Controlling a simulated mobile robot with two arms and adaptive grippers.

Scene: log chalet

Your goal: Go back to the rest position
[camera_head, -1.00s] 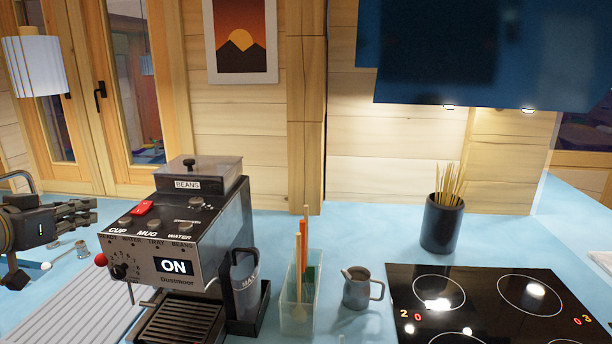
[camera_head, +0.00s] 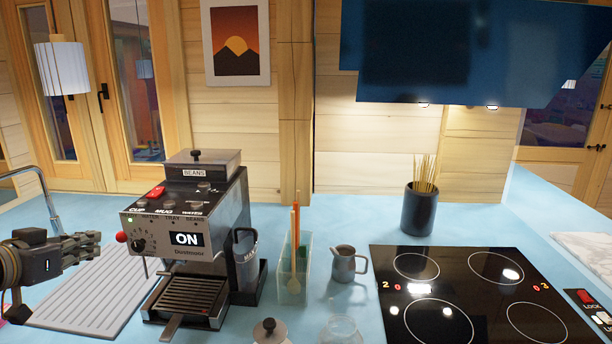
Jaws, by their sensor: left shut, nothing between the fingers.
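My left gripper (camera_head: 83,246) comes in from the left edge, held level above the ribbed drainboard. It is shut and empty, its fingers pointing right, apart from the coffee machine. My right gripper is not in view. The black and steel coffee machine (camera_head: 190,225) stands right of my left gripper, its display reading ON.
A clear container with utensils (camera_head: 292,272), a grey jug (camera_head: 347,264) and a black cooktop (camera_head: 470,300) lie to the right. A dark pot of sticks (camera_head: 419,210) stands behind. A faucet (camera_head: 42,190) rises behind my left arm. A lidded jar (camera_head: 268,331) stands at the front.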

